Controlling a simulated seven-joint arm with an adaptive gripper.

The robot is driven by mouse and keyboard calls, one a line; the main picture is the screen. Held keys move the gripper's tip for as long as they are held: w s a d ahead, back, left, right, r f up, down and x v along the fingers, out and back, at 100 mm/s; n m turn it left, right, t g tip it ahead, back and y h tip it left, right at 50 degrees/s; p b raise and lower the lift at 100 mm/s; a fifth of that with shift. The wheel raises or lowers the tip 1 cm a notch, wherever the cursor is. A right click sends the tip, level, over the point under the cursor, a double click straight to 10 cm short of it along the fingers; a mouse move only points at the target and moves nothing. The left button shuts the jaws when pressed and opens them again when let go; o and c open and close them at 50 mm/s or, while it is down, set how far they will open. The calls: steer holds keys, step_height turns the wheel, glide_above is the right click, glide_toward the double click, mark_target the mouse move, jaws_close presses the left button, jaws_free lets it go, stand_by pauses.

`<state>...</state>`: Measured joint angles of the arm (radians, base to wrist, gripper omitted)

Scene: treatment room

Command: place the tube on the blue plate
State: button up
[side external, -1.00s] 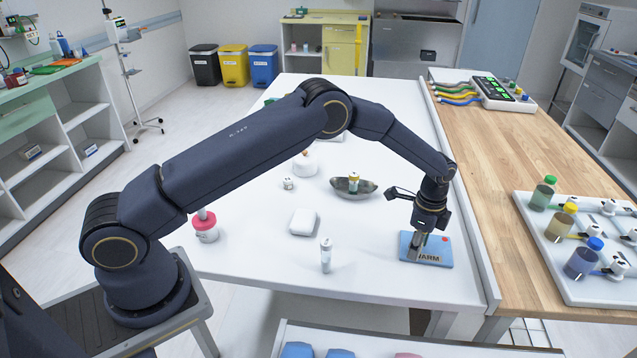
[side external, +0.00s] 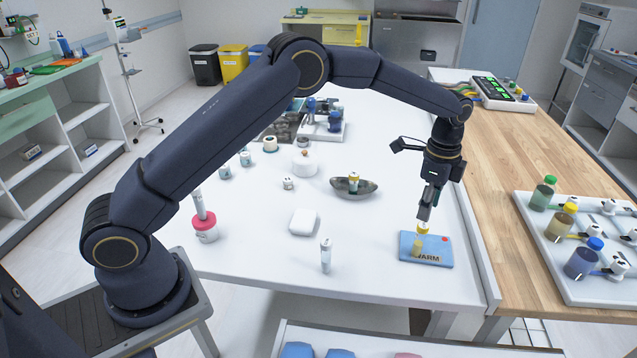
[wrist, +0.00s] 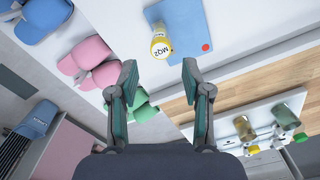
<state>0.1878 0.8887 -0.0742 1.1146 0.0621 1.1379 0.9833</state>
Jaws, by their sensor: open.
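A small tube (side external: 417,246) with a yellow cap stands on the blue plate (side external: 436,261), which reads "WARM" and has a red dot. In the wrist view the tube (wrist: 161,44) shows a label reading "MQ2" and rests on the blue plate (wrist: 183,17). My gripper (side external: 425,213) is open and empty just above the tube's cap. In the wrist view my gripper (wrist: 158,76) has its two fingers wide apart, with nothing between them and the tube beyond them.
A clear tube with a pale cap (side external: 326,256) stands left of the plate. A metal dish (side external: 367,187) holds another small vial (side external: 353,181). A white tray with bottles (side external: 585,260) sits right.

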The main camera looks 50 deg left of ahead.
steer(key=s+a+r+n+t, duration=0.1)
steer(key=s+a+r+n, duration=0.25)
steer(key=s+r, duration=0.4)
steer(key=s+a+r+n+t, duration=0.25)
steer(key=s+a+r, duration=0.2)
steer(key=r, duration=0.55)
steer(key=s+a+n+t, duration=0.2)
steer(key=s+n, duration=0.6)
steer(key=s, duration=1.3)
steer(key=shift+s+a+f, duration=0.15)
steer(key=shift+s+a, duration=0.15)
steer(key=shift+a, duration=0.9)
